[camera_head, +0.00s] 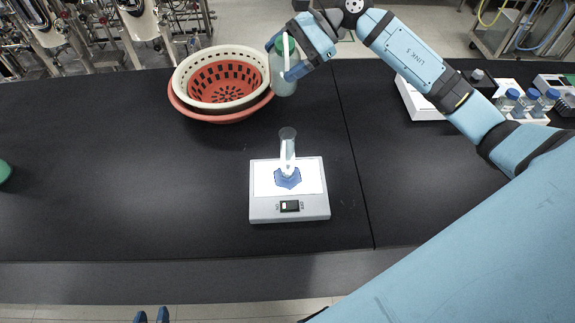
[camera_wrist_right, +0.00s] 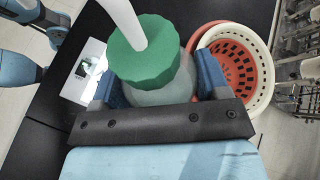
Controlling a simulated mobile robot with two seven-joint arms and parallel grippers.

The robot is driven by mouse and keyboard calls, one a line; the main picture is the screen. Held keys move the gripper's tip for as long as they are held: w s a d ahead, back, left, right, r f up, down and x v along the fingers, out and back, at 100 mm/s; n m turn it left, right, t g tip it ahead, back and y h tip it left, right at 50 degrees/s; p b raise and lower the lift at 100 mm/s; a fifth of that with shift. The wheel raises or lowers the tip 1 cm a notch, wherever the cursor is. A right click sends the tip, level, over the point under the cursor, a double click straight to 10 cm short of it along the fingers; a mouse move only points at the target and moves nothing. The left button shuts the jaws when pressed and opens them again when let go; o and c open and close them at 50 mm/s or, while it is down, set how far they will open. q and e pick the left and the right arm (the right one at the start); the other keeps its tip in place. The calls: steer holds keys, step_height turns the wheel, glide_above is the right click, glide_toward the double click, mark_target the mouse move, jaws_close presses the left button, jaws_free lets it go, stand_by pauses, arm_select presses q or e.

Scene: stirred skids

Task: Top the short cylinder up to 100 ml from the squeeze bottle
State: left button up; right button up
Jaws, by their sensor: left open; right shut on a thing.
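The short cylinder (camera_head: 287,148) is clear, with a blue hexagonal foot. It stands upright on a white device (camera_head: 262,213) with a green-lit switch. The liquid level is too small to read. My right gripper (camera_head: 284,58) is shut on the squeeze bottle (camera_head: 284,84), a translucent body with a green cap and white spout. The bottle is held upright, behind the cylinder and apart from it. In the right wrist view the bottle (camera_wrist_right: 158,95) sits between the fingers, and the cylinder cannot be made out. My left gripper (camera_head: 151,316) is open and empty at the bottom edge.
Nested cream and red baskets (camera_head: 178,98) stand just left of the bottle. A white box (camera_head: 418,103) and several blue-capped bottles (camera_head: 529,99) are at the right back. A green thing (camera_head: 5,171) shows at the left edge. The black bench left of the device is clear.

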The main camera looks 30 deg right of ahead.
steer(key=shift+f+b, duration=0.15)
steer(key=shift+b, duration=0.55)
steer(key=shift+w, duration=0.1)
steer(key=shift+b, duration=0.95)
steer(key=shift+d+t, duration=0.1)
steer(key=shift+t, duration=0.2)
